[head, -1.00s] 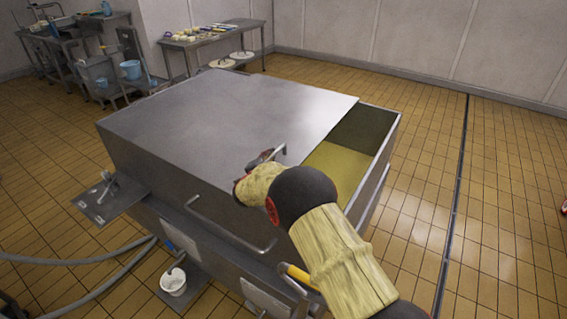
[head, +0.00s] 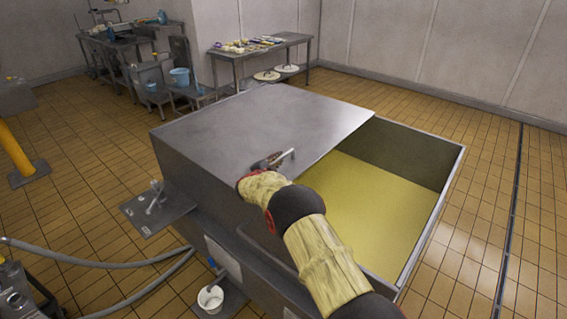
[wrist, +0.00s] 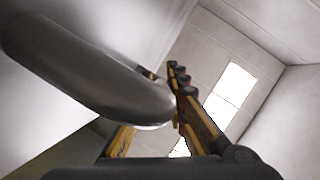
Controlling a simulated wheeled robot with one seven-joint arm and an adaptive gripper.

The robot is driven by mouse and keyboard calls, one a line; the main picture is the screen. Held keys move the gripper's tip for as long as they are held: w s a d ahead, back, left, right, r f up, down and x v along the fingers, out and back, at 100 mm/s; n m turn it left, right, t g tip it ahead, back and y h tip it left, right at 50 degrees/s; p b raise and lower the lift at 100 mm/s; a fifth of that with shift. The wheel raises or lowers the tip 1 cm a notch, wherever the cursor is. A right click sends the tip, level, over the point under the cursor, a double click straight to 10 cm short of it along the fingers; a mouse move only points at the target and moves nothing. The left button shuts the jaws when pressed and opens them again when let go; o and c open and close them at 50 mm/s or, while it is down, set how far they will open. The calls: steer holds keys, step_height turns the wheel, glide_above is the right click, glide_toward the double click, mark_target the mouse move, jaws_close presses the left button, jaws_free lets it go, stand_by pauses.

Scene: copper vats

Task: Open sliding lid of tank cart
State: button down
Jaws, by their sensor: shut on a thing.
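The tank cart (head: 424,247) is a large grey metal box with yellow liquid (head: 372,205) inside. Its flat sliding lid (head: 265,122) covers the left part, and the right part stands open. My gripper (head: 270,162) is at the lid's handle (head: 290,155), near the lid's right front edge. In the wrist view the handle (wrist: 90,80) is a thick grey bar, and my gripper's yellow and dark fingers (wrist: 172,130) are shut on it. The bar hides part of the fingers.
A side plate with a valve (head: 155,205) juts out at the cart's left. A hose (head: 110,263) and a white bucket (head: 210,298) are in front of it. A table (head: 262,50) stands behind. The tiled floor on the right is clear.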

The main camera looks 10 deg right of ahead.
steer(key=shift+w+a, duration=0.4)
steer(key=shift+w, duration=0.1)
steer(key=c, duration=1.8)
jaws_free()
steer(key=shift+o, duration=0.2)
steer(key=v, duration=1.2)
steer(key=shift+f, duration=0.1)
